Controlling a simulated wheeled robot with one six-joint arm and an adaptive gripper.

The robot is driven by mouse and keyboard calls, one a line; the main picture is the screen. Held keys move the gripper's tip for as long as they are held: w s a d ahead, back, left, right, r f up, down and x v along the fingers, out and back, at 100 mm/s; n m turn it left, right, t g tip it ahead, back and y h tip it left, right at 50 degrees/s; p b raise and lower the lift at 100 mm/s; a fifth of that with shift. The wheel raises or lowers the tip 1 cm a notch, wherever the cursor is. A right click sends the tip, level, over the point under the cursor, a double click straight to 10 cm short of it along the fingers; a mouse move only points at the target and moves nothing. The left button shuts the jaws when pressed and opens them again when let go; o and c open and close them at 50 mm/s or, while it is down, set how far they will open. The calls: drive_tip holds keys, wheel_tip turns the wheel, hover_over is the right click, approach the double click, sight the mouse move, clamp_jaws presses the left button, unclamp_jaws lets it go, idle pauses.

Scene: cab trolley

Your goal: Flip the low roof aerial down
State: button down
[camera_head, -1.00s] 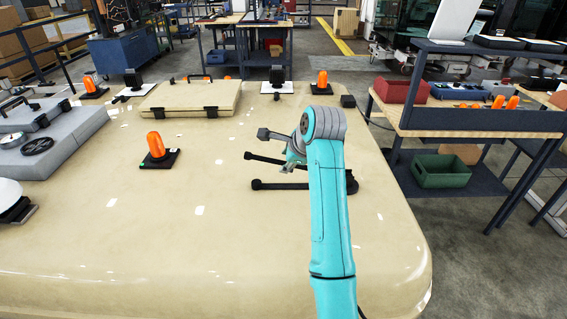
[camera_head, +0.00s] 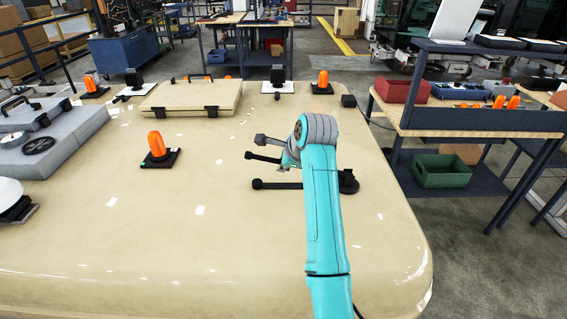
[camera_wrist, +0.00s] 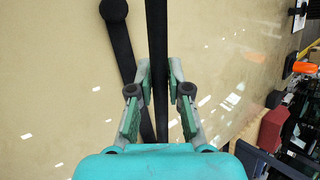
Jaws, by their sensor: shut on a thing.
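My gripper (camera_wrist: 158,95) points down at the cream cab roof (camera_wrist: 60,90) in the wrist view, its two fingers closed either side of a black roof aerial (camera_wrist: 157,40). The aerial passes between the fingers and runs out of the top of the picture. My arm hides the aerial bases partly.
A third black round-tipped rod (camera_head: 252,156) shows left of my wrist. An orange beacon (camera_head: 157,146) stands further left, and a cream hatch (camera_head: 192,98) lies behind. A shelf trolley (camera_head: 480,122) stands right of the roof. The front of the roof is clear.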

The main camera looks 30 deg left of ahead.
drive_tip(key=shift+f, duration=0.1)
drive_tip(key=f, duration=0.1)
drive_tip(key=f+h, duration=0.1)
drive_tip(key=f+t, duration=0.1)
drive_tip(key=shift+s+a+f+n+h, duration=0.2)
drive_tip(key=shift+a+f+n+h, duration=0.1)
drive_tip(key=shift+f, duration=0.05)
drive_tip(key=shift+d+f, duration=0.1)
drive_tip(key=shift+f, duration=0.3)
drive_tip(key=c, duration=1.1)
unclamp_jaws()
drive_tip(key=shift+f, duration=0.1)
